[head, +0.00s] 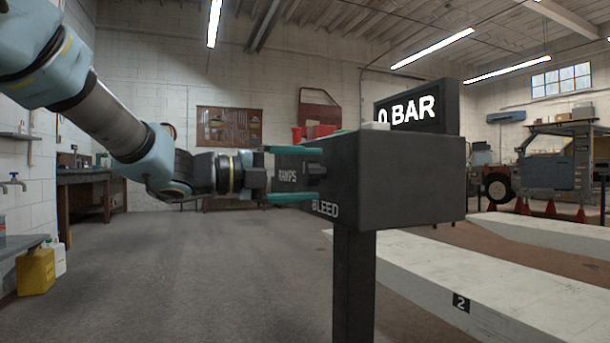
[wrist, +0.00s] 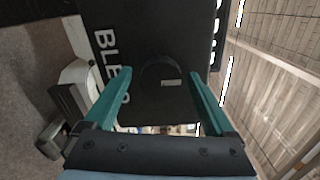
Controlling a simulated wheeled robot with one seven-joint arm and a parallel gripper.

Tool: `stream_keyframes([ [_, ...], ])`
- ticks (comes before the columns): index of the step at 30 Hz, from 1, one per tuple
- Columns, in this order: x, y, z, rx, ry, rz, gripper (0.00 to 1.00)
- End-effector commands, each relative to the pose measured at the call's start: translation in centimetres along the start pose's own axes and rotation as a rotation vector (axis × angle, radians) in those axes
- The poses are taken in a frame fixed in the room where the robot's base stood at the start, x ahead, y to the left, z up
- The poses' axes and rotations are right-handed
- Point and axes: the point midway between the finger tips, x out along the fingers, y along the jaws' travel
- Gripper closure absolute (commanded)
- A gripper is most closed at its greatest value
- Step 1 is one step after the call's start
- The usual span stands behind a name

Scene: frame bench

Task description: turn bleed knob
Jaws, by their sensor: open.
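The bleed knob (wrist: 158,72) is a dark round knob with a pale mark on it, on the dark face of the control box (head: 415,185). In the wrist view it lies between the tips of my two teal fingers. My gripper (head: 316,175) is open, with one finger above and one below the knob in the head view. There the dark knob is hard to tell from the box. A gap shows on both sides of the knob in the wrist view. The white BLEED label (head: 325,208) is just below the lower finger.
The box stands on a dark post (head: 354,285). A display reading 0 BAR (head: 408,112) rises behind the box. White ramps (head: 470,290) lie at the right. The floor left of the post is clear. A workbench (head: 85,180) stands at the far left.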

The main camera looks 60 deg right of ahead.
Motion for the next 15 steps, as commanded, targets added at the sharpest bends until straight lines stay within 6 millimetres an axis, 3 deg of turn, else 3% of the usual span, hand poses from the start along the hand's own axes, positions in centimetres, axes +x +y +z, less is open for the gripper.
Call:
stream_keyframes([
  [8,-0.6,-0.1,0.1,0.000,-0.001,0.000,0.11],
  [15,-4.7,-0.2,0.2,-0.001,-0.005,0.001,0.11],
])
